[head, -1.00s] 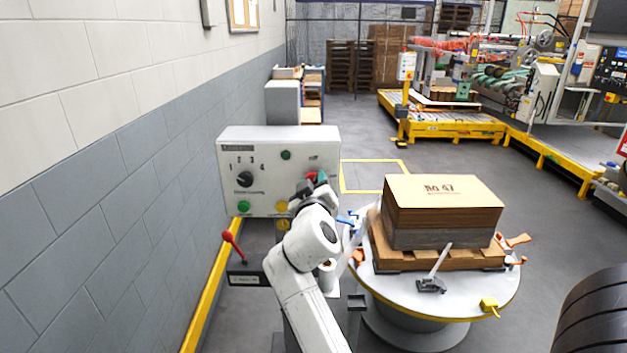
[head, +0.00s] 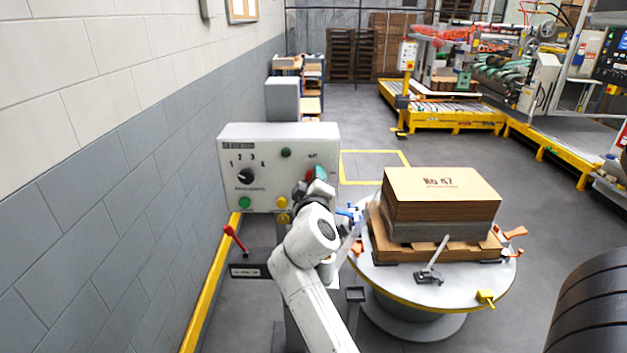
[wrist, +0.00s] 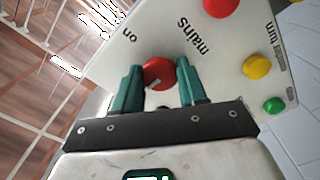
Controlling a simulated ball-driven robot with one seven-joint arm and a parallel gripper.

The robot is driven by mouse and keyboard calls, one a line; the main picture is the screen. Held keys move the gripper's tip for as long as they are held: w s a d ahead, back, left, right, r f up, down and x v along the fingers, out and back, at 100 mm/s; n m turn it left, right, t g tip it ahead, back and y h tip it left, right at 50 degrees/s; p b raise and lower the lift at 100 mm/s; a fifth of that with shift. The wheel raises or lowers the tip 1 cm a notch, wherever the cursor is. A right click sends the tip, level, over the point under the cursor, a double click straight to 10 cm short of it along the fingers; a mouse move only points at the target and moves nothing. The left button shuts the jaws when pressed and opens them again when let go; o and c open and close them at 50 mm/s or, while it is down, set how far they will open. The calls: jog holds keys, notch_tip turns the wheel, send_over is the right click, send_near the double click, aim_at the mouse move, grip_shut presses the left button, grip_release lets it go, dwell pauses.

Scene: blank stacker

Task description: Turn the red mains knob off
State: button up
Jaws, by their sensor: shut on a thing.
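The red mains knob (wrist: 160,72) sits on the pale control panel, between the words "on" and "mains" in the wrist view. A small light mark shows on its lower edge. My gripper (wrist: 160,80) has its two teal fingers on either side of the knob, shut on it. In the head view the knob (head: 309,175) shows only as a small red patch at the panel's right side, and my gripper (head: 317,175) and wrist cover most of it. I cannot tell the knob's exact setting.
The control panel (head: 270,135) also carries a black numbered selector (head: 246,175), a green button (head: 244,202) and a yellow button (head: 283,218). A red-handled lever (head: 232,233) stands below left. A round table (head: 440,290) with stacked blanks (head: 440,195) is close on the right.

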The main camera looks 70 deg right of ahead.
jog(key=shift+f, duration=0.1)
jog(key=o, duration=1.1)
jog(key=shift+c, duration=0.2)
jog(key=shift+a, duration=0.15)
jog(key=b+v, duration=0.2)
jog(key=v, duration=0.8)
jog(key=shift+a, duration=0.3)
jog(key=shift+s+f, duration=0.1)
